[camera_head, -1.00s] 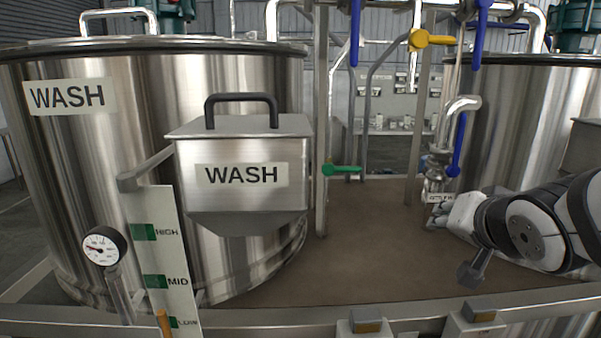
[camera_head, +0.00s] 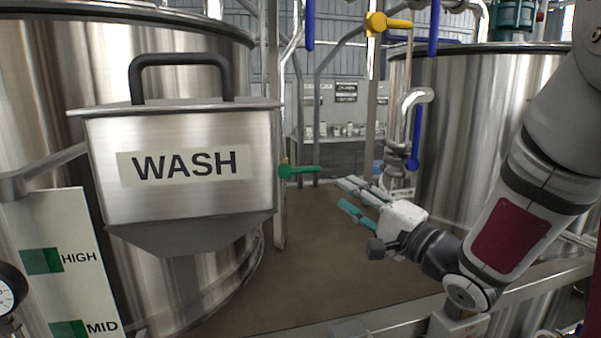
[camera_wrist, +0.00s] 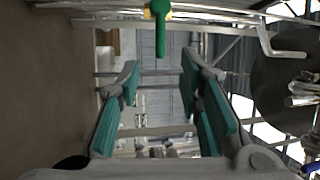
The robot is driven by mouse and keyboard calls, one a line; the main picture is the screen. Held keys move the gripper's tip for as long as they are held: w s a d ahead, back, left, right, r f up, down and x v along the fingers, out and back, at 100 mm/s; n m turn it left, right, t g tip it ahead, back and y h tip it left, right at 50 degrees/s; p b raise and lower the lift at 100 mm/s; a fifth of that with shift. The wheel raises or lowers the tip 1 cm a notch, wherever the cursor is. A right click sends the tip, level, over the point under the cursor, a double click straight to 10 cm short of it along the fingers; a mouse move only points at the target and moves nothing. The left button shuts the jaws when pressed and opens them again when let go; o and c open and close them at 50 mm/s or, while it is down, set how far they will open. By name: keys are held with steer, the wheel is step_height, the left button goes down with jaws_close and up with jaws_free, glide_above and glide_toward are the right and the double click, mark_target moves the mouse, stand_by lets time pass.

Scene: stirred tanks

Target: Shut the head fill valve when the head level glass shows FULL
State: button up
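No valve in view has a label I can read as head fill, and I see no glass marked FULL. A green valve lever (camera_head: 300,170) points right from an upright post beside the WASH hopper. A green lever with a yellow hub (camera_wrist: 160,22) is at the top of the wrist view, ahead of my fingers and apart from them. A yellow lever (camera_head: 388,23) and blue levers (camera_head: 416,137) are on the pipes farther back. My gripper (camera_head: 355,200) is open and empty, right of the green lever; its teal fingers stand apart in the wrist view (camera_wrist: 158,85).
A steel WASH hopper (camera_head: 180,205) with a black handle fills the left front, before a large tank (camera_head: 30,80). A level board (camera_head: 60,290) shows HIGH and MID; a dial (camera_head: 8,288) is partly cut off. Another tank (camera_head: 470,110) stands right. Brown floor (camera_head: 310,260) between is clear.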

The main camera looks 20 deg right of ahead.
mark_target(311, 171)
steer(key=x, duration=1.3)
steer(key=shift+b, duration=0.35)
steer(key=shift+r, duration=0.1)
steer(key=shift+c, duration=0.3)
jaws_close()
